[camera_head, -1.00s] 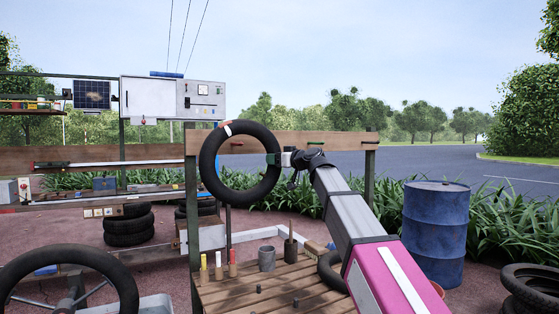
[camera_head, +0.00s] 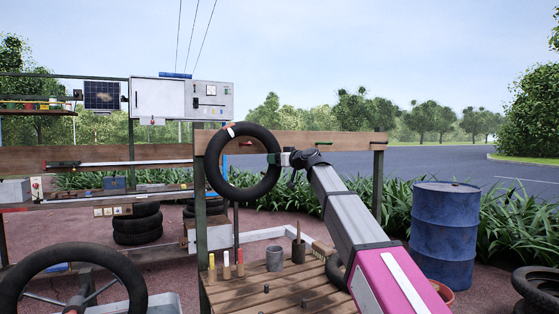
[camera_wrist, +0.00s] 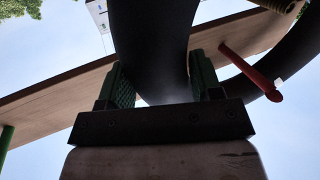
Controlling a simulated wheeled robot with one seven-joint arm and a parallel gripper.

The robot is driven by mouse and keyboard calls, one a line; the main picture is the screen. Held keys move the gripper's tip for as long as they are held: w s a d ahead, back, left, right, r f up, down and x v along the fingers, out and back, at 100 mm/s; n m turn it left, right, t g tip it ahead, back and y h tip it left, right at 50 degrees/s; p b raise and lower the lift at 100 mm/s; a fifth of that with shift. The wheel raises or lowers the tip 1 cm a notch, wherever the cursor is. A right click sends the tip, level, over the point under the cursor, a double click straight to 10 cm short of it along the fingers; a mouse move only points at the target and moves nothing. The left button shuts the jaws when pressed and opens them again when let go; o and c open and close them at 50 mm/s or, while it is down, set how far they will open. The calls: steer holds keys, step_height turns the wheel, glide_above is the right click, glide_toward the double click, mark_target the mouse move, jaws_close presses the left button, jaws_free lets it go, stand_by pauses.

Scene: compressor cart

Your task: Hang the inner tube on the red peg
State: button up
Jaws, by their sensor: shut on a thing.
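The inner tube (camera_head: 214,168) is a black ring with a pale and reddish patch at its top. It hangs upright in front of the wooden board (camera_head: 350,137). My gripper (camera_head: 277,159) is shut on its right side, and the green-padded fingers (camera_wrist: 160,85) grip the tube (camera_wrist: 152,40) in the wrist view. The red peg (camera_head: 247,143) shows through the ring's opening in the head view. In the wrist view the red peg (camera_wrist: 247,70) sticks out from the board, right of my fingers, its tip crossing the tube's other arc. I cannot tell whether it passes through the ring.
A green peg (camera_head: 321,145) and a dark peg (camera_head: 378,142) sit farther right on the board. A slatted table (camera_head: 290,290) below bears a grey cup (camera_head: 275,259) and several upright coloured-handled items. A blue barrel (camera_head: 445,235) stands at right.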

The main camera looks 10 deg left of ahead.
steer(key=shift+w+a+f, duration=0.1)
steer(key=shift+w+a, duration=0.9)
steer(key=shift+w, duration=0.2)
steer(key=shift+s+d+f, duration=0.1)
steer(key=shift+s+f, duration=0.05)
steer(key=shift+f, duration=0.85)
steer(key=o, duration=1)
steer(key=shift+c, duration=0.2)
